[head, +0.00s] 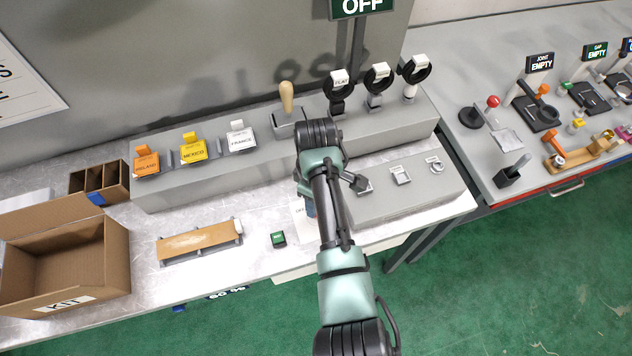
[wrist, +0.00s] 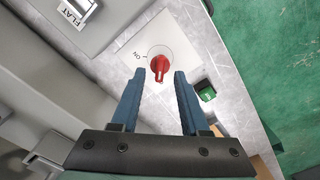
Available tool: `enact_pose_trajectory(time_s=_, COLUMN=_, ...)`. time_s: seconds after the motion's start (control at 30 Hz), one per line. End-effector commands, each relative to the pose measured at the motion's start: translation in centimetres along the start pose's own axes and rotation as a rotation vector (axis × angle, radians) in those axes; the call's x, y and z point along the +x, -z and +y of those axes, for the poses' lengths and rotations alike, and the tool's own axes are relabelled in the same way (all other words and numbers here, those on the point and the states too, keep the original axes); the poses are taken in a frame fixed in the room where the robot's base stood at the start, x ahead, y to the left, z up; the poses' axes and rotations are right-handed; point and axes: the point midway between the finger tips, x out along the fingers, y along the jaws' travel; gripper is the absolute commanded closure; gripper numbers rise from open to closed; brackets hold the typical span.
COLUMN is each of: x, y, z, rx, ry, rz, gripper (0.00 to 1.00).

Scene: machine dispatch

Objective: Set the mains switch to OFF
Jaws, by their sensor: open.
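The mains switch is a red rotary knob (wrist: 160,66) on a white plate (wrist: 133,45) in the wrist view. Its ridge points toward the bottom of that picture. An "ON" mark is printed on the plate left of the knob. In the head view, my arm hides the knob and only part of the white plate (head: 299,222) shows. My gripper (wrist: 158,74) is open, with one blue finger on each side of the knob as seen from the wrist. I cannot tell whether the fingers touch it. The gripper is mostly hidden in the head view (head: 309,207).
A green button (head: 278,239) sits left of the plate, and a grey box (head: 400,203) with small switches stands right. Behind are a grey console (head: 215,180) with labelled levers and a wooden-handled lever (head: 286,97). A green "OFF" sign (head: 362,6) hangs above.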

Motion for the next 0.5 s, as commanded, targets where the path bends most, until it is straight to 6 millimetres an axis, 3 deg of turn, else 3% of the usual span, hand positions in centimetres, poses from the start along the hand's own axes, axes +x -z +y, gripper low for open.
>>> enact_pose_trajectory(time_s=0.3, x=-6.8, y=0.1, z=0.1, rx=-0.002, ry=-0.006, rz=0.003, gripper=0.55)
enact_pose_trajectory(time_s=0.5, x=-10.1, y=0.0, z=0.1, rx=0.000, ry=-0.004, rz=0.002, gripper=0.55)
